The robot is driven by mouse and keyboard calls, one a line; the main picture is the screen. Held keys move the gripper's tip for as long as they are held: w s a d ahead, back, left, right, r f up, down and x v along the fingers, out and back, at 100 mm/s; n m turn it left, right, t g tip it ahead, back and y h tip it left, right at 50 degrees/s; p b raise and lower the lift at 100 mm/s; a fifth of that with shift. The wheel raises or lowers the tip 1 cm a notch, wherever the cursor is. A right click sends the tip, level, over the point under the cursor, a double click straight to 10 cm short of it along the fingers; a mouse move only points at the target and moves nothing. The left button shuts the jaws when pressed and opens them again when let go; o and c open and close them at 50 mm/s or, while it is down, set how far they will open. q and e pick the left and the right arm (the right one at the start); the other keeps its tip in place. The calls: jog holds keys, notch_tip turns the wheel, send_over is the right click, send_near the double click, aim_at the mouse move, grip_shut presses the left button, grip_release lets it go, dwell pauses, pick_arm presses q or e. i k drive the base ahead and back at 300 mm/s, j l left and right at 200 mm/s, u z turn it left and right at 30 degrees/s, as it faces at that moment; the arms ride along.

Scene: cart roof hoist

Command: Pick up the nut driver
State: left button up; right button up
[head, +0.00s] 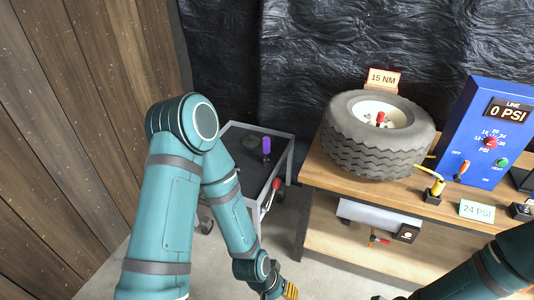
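A tool with an upright purple handle (266,145) stands on the dark top of the grey cart (230,128). It may be the nut driver; its lower end is too small to make out. Neither gripper is seen at the purple-handled tool.
A wooden bench (320,174) carries a tyre (378,140), a "15 NM" sign (384,79), a blue pressure panel (484,130) and a "24 PSI" card (477,210). A red-handled lever (275,186) sits at the cart's right side. A plank wall (70,120) bounds the left.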

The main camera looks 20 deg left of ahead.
aim_at(266, 140)
jog(key=i+l, duration=0.25)
jog(key=i, duration=0.2)
jog(key=i+l, duration=0.25)
jog(key=i, duration=0.25)
jog(key=u, duration=1.15)
jog(key=z, duration=0.55)
jog(key=j+z, duration=0.2)
jog(key=z, duration=0.2)
jog(key=j+z, duration=0.2)
jog(key=z, duration=0.25)
jog(key=j+z, duration=0.2)
jog(key=z, duration=0.2)
jog(key=k+j+z, duration=0.1)
jog(key=j+z, duration=0.2)
jog(key=j, duration=0.15)
jog(key=k+j+z, duration=0.1)
jog(key=j+z, duration=0.2)
jog(key=j, duration=0.15)
